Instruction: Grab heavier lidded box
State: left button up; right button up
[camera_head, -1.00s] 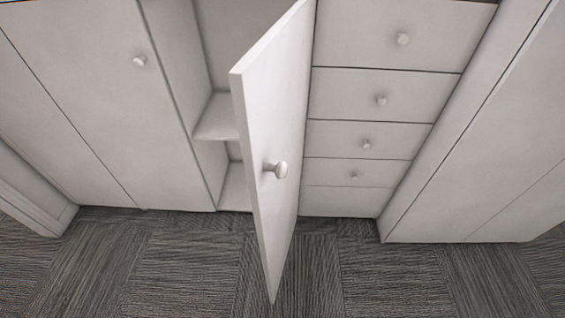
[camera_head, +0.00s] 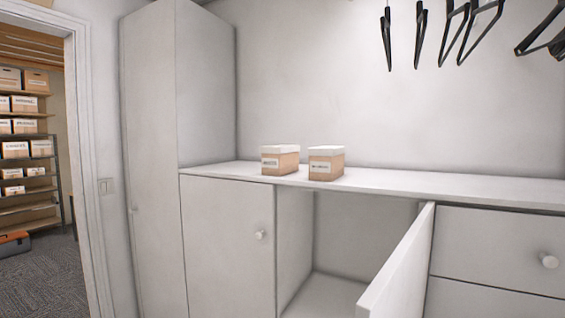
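Two small brown boxes with white lids stand side by side on the white counter (camera_head: 420,186). The left lidded box (camera_head: 280,163) and the right lidded box (camera_head: 326,165) each carry a white label on the front, too small to read. They are close together with a narrow gap between them. Both are upright and look alike in size; which is heavier cannot be told by sight. Neither of my grippers shows in the head view.
A cabinet door (camera_head: 400,272) stands open below the counter, sticking out toward me, right of the boxes. A tall cabinet (camera_head: 155,160) rises at left. Black hangers (camera_head: 455,35) hang at upper right. A doorway at far left shows shelves (camera_head: 28,207) with more boxes.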

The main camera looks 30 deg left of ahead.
aim_at(277, 160)
jog(key=j+u, duration=0.15)
jog(key=j, duration=0.45)
jog(key=i+j+u, duration=0.2)
jog(key=j, duration=0.35)
jog(key=j+u, duration=0.15)
jog(key=j, duration=0.4)
